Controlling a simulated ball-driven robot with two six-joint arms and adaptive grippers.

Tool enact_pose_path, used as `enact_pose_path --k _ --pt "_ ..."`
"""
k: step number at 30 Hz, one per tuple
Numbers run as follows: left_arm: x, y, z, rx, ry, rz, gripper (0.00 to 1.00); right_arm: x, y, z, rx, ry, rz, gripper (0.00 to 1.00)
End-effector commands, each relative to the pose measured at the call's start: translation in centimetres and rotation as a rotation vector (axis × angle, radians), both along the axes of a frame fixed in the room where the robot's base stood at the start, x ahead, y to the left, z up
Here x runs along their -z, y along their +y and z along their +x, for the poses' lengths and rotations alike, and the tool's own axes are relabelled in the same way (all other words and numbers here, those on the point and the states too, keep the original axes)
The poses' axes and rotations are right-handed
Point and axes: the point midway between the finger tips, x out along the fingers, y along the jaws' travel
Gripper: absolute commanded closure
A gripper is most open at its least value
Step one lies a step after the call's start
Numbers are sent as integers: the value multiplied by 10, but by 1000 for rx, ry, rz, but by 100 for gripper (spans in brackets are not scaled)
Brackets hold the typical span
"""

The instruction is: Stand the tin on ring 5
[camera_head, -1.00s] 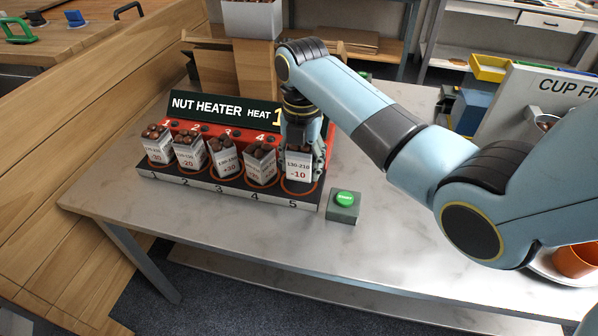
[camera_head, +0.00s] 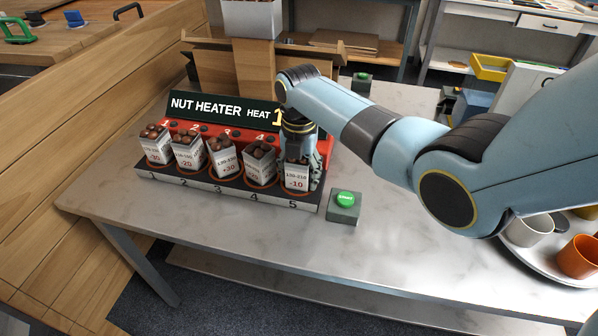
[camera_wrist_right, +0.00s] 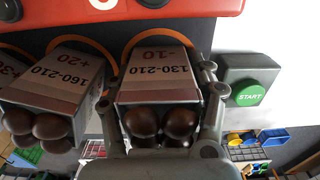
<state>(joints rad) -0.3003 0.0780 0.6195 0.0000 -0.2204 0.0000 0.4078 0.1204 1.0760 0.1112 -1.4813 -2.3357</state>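The tin (camera_head: 296,177) marked "130-210 -10" holds chestnuts and stands roughly upright at ring 5 (camera_head: 285,188) of the nut heater, at the right end of the row. My right gripper (camera_head: 302,160) reaches down over it, with fingers on either side. In the right wrist view, the tin (camera_wrist_right: 158,80) sits between the fingers of my right gripper (camera_wrist_right: 160,100), which lie close along both sides. Its far end is at the orange ring (camera_wrist_right: 185,42). Whether its base bears fully on the ring is hard to see. My left gripper is not in view.
Several similar tins stand in the row to the left; the nearest, marked "160-210 +20" (camera_wrist_right: 62,78), is close to my left-side finger in the wrist view. The green start button (camera_head: 344,199) is just right of the heater. The front tabletop (camera_head: 240,235) is clear.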

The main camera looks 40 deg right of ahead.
Motion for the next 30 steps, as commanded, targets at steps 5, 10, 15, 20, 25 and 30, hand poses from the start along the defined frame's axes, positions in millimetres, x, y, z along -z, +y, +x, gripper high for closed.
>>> enact_pose_path --k 5,10,15,20,25,30 --pt "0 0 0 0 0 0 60 0 0 0 0 0 0 28" --pt "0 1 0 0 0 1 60 -1 0 0 0 -1 -1 28" --pt "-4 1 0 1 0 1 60 -13 0 1 0 -3 -1 28" --pt "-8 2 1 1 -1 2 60 -46 0 1 0 -6 -2 28" --pt "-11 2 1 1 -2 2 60 -84 0 1 0 -5 -1 28" --pt "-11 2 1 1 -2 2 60 -111 0 1 0 -3 0 28"
